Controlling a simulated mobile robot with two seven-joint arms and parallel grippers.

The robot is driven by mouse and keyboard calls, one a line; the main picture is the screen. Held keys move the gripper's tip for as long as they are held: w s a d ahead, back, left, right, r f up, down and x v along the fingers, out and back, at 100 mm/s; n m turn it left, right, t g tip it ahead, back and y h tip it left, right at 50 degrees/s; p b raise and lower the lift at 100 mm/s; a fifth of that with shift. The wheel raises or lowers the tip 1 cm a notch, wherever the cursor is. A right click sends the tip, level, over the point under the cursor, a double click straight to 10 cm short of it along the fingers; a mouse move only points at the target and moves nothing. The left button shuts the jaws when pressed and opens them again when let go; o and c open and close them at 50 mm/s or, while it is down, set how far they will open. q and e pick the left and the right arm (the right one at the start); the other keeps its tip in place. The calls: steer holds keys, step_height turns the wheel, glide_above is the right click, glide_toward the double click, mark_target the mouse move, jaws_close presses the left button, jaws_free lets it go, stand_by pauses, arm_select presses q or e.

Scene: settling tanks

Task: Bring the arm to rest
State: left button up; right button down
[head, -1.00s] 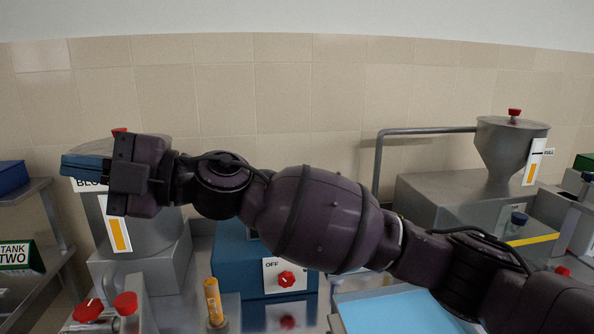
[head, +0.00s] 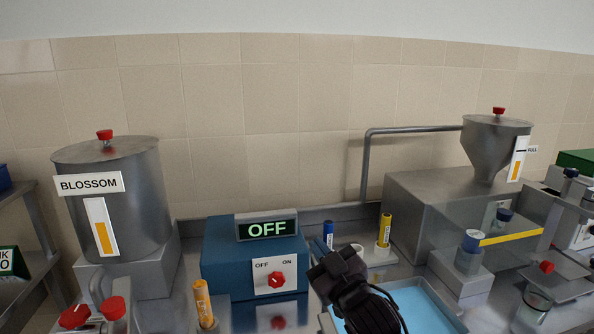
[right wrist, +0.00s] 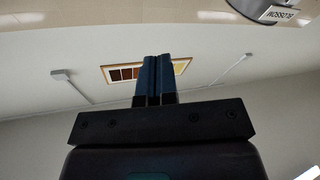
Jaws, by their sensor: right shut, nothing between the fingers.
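My right gripper (head: 319,247) is in the lower middle of the head view, in front of the blue control box and above the bench. In the right wrist view its two blue fingers (right wrist: 154,80) are together with nothing between them, pointing up toward the wall and a framed colour strip. My left gripper is in neither view now.
The blue box (head: 222,273) shows OFF. The BLOSSOM tank (head: 140,210) stands left, the hopper (head: 490,145) right. A light-blue tray (head: 425,310) lies beside my arm. Orange (head: 202,303), blue (head: 328,233) and yellow (head: 385,228) tubes stand upright nearby.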

steer(key=s+d+f+m+g+h, duration=0.1)
steer(key=s+d+f+m+h, duration=0.3)
steer(key=d+f, duration=0.5)
steer(key=s+d+f+m+g+h, duration=0.25)
steer(key=s+d+f, duration=0.4)
steer(key=f, duration=0.45)
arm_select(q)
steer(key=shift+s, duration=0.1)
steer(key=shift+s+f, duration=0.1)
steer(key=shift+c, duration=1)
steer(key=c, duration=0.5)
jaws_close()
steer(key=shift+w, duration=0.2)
arm_select(e)
steer(key=s+d+f+m+g+h, duration=0.1)
steer(key=s+d+f, duration=0.3)
steer(key=s+f, duration=0.2)
steer(key=s+d+f+m+g+h, duration=0.1)
steer(key=s+d+f+g+h, duration=0.1)
steer(key=s+d+f, duration=0.2)
steer(key=s+f, duration=0.3)
steer(key=s, duration=0.3)
steer(key=shift+s+f, duration=0.3)
steer(key=shift+s, duration=0.1)
